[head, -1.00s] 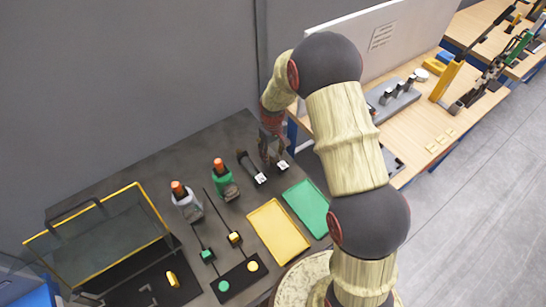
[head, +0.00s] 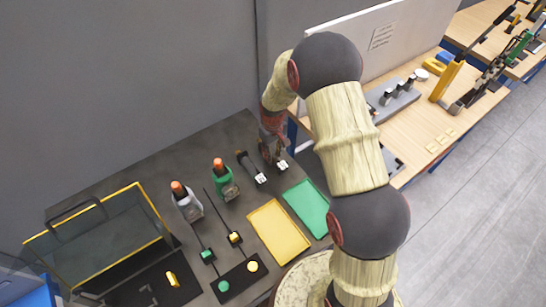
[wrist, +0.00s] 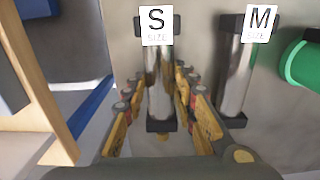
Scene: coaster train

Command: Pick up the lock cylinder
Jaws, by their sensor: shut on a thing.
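Two shiny metal cylinders with dark end pieces show in the wrist view. The one tagged "S SIZE" (wrist: 159,98) is between the fingers of my gripper (wrist: 163,82), which is shut on it. The one tagged "M SIZE" (wrist: 234,78) is to its right, clear of the fingers. In the head view my gripper (head: 270,150) is at the back right of the dark table, at the S cylinder, whose white tag (head: 282,165) shows beside it. The M cylinder (head: 252,168) lies just left. I cannot tell which cylinder the task means, or whether the S one is off its support.
A green bottle (head: 226,184) and a grey bottle (head: 186,205) with orange tops stand to the left. A yellow tray (head: 278,232) and a green tray (head: 306,208) lie in front. A yellow-edged clear case (head: 100,240) is at far left. A wooden table (head: 440,115) is behind right.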

